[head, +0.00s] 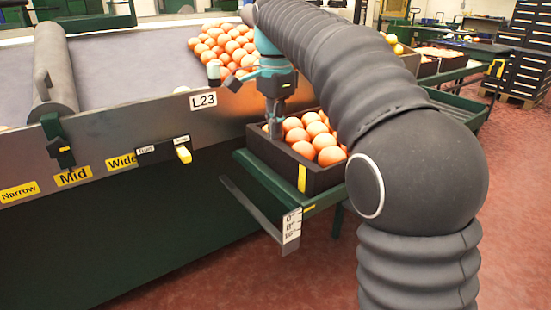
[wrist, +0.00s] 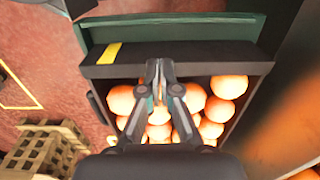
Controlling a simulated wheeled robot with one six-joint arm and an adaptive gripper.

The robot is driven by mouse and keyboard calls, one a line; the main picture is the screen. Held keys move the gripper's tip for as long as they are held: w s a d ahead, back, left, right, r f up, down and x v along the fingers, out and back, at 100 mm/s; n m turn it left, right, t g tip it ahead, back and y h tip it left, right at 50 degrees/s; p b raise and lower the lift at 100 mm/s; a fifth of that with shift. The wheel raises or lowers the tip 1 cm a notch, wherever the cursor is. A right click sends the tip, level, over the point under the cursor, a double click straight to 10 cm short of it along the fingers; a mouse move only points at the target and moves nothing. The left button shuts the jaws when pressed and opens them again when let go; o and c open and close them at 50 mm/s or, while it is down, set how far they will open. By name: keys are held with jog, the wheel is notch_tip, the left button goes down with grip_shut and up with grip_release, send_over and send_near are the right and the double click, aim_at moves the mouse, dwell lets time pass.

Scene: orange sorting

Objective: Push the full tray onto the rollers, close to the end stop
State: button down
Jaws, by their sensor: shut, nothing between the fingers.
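The full tray (head: 325,180) is a dark box heaped with oranges, with a yellow strip on its near side. It rests on a green-edged shelf beside the machine. It also shows in the wrist view (wrist: 215,69), with its yellow strip at the upper left. My gripper (head: 275,128) points down at the tray's left end, beside the oranges. Its closed fingers (wrist: 158,75) show over the tray in the wrist view. I cannot tell whether they touch the tray wall. My arm hides the tray's right part. I cannot make out the rollers' end stop.
A sloping belt with a pile of oranges (head: 226,45) lies behind the machine's metal front panel. The red floor in front is clear.

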aim_at(275, 178)
notch_tip(275, 178, down, 10)
jog(key=b, duration=0.3)
jog(key=shift+r, duration=0.1)
dwell(0.3)
